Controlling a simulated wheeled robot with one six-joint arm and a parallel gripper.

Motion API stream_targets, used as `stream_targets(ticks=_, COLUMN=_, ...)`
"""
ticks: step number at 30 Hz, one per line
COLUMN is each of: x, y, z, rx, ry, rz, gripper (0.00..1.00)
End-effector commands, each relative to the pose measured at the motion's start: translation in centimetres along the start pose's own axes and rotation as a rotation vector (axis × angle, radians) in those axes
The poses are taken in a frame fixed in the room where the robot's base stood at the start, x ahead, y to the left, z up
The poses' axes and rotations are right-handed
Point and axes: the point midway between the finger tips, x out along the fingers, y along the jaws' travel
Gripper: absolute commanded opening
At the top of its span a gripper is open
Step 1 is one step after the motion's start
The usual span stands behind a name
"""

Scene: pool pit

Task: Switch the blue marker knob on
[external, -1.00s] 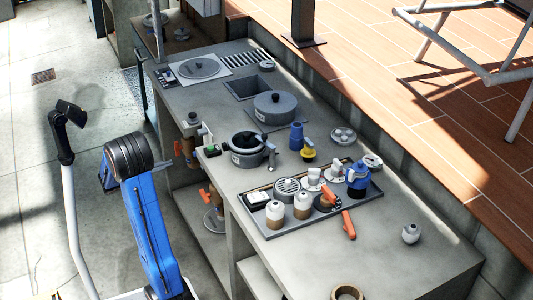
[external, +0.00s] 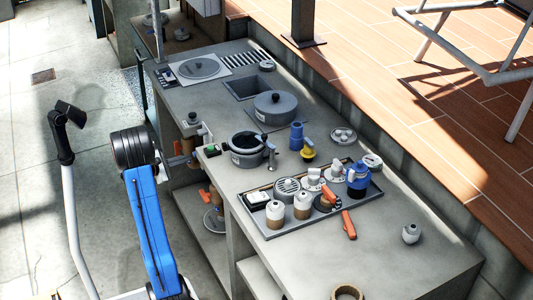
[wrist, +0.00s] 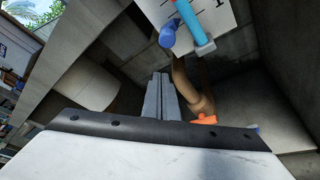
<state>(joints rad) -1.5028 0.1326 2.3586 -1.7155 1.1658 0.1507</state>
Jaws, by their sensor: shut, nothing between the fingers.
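In the wrist view, a white plate (wrist: 228,18) with dark marks is at the top edge, partly cut off. A blue round knob (wrist: 168,34) and a light-blue bar (wrist: 187,14) stick out in front of it; I cannot tell which way the knob is set. My gripper (wrist: 160,77) is shut and empty, its grey fingers pointing up the picture, below the knob and apart from it.
A brown curved piece (wrist: 190,85) with an orange handle (wrist: 204,120) is just right of my fingers. In the external view, the counter (external: 410,270) carries pots (external: 275,106) and a tray (external: 272,231) of cups and jars.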

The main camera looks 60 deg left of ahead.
Motion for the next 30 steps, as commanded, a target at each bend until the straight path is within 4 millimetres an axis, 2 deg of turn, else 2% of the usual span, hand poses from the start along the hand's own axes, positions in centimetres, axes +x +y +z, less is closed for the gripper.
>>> stream_targets(ticks=2, x=1.0, y=0.0, z=0.1, rx=0.001, ry=-0.001, rz=-0.001, gripper=0.00)
stream_targets(ticks=6, x=0.1, y=0.1, z=1.7, rx=0.003, ry=0.000, rz=0.002, gripper=0.00)
stream_targets(ticks=13, x=-0.5, y=0.0, z=3.3, rx=0.002, ry=0.000, rz=0.000, gripper=0.00)
stream_targets(ticks=30, x=-0.7, y=0.3, z=4.0, rx=0.001, ry=0.000, rz=0.001, gripper=0.00)
